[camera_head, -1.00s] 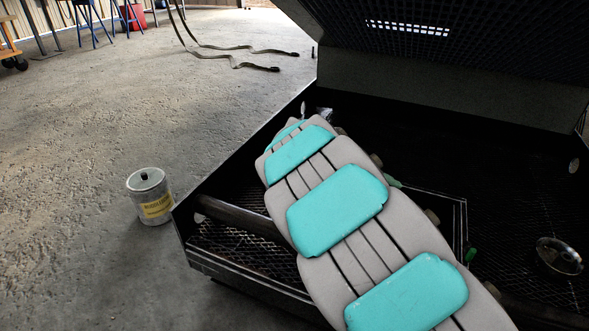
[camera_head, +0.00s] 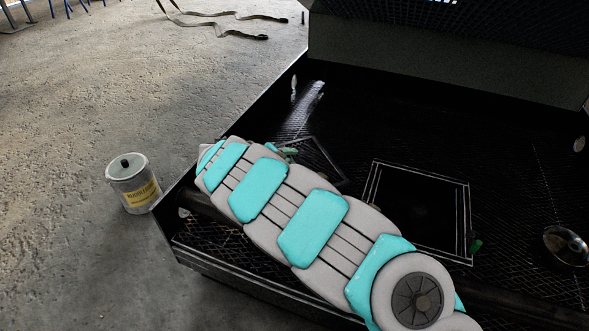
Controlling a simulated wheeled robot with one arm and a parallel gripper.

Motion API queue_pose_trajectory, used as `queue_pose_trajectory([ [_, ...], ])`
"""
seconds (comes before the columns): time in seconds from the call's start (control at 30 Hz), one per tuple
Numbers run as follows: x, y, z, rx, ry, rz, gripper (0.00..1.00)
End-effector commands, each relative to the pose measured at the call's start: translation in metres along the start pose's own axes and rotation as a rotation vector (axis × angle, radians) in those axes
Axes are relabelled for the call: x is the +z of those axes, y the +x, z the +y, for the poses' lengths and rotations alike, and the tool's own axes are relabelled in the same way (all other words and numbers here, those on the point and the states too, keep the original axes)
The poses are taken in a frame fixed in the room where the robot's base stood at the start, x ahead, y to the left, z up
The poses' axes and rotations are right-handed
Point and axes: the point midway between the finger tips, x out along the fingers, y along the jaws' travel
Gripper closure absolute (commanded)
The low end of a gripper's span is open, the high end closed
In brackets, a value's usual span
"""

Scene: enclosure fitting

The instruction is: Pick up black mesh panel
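A large black enclosure (camera_head: 190,252) fills the right half, with fine mesh on its floor. A dark square panel or opening with pale double edges (camera_head: 376,180) lies on that floor, right of my arm. I cannot tell whether it is the black mesh panel. A smaller dark framed piece (camera_head: 328,162) lies partly behind my arm. A raised black mesh surface (camera_head: 480,35) shows at the top right. My grey and teal padded arm crosses the enclosure's front from bottom right to its left corner. My gripper does not show.
A metal can with a yellow label (camera_head: 133,185) stands on the concrete left of the enclosure. A round shiny dish (camera_head: 565,246) and a small green piece (camera_head: 475,245) are inside at right. A strap (camera_head: 215,26) lies on the floor behind. The left floor is mostly clear.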

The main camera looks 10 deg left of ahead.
Motion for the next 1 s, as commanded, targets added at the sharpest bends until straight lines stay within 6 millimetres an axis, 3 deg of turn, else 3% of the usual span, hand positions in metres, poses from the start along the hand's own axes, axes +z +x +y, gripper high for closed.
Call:
queue_pose_trajectory([
  [0.2,0.002,0.03,-0.003,-0.002,-0.001,-0.003,0.68],
  [0.5,0.001,0.034,-0.002,-0.001,-0.001,-0.001,0.68],
  [0.8,0.001,0.034,-0.002,-0.001,-0.001,-0.001,1.0],
  [1.0,0.002,0.034,-0.002,-0.002,-0.001,-0.001,1.0],
])
